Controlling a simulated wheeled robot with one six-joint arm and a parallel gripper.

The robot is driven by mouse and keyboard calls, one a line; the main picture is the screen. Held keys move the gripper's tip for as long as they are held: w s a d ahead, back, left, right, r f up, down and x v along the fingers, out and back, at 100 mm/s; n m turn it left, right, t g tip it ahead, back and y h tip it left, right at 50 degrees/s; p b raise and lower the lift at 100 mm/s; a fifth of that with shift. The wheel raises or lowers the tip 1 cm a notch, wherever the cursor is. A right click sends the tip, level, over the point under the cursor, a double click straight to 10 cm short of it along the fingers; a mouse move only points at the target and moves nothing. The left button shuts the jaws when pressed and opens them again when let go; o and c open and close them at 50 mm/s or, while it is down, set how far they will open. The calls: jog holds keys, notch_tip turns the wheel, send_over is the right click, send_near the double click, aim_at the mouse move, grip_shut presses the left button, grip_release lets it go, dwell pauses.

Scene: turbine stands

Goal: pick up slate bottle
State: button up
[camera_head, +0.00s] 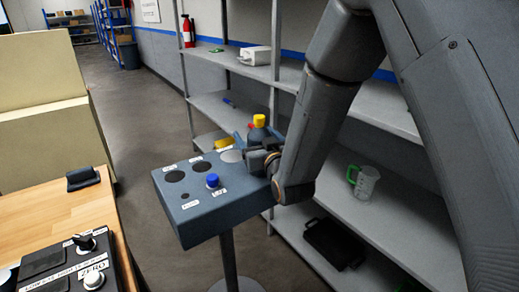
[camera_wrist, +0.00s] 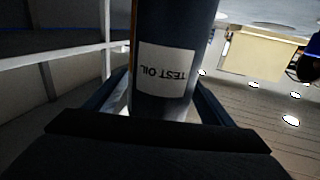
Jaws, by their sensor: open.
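The slate bottle (camera_head: 257,134) has a yellow cap and stands at the back right of the blue-grey stand top. Its lower part is hidden behind my gripper (camera_head: 254,146). In the wrist view the bottle (camera_wrist: 172,30) is large and close, with a white "TEST OIL" label seen upside down. The fingers of my gripper are open, one on each side of the bottle; I cannot tell whether they touch it.
The stand top (camera_head: 222,206) has round holes, labels and a blue-capped item (camera_head: 212,181). A metal shelf rack (camera_head: 395,108) stands behind, with a green-handled jug (camera_head: 366,182), a black tray (camera_head: 333,243) and a white box (camera_head: 254,56). A wooden table (camera_head: 60,222) is at left.

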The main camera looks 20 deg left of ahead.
jog(key=shift+w+a, duration=0.15)
jog(key=shift+w, duration=0.2)
jog(key=shift+c, duration=0.4)
jog(key=c, duration=1.5)
jog(key=shift+r, duration=0.1)
notch_tip(320, 180, up, 10)
jog(key=shift+f+b, duration=0.1)
jog(key=shift+b, duration=0.9)
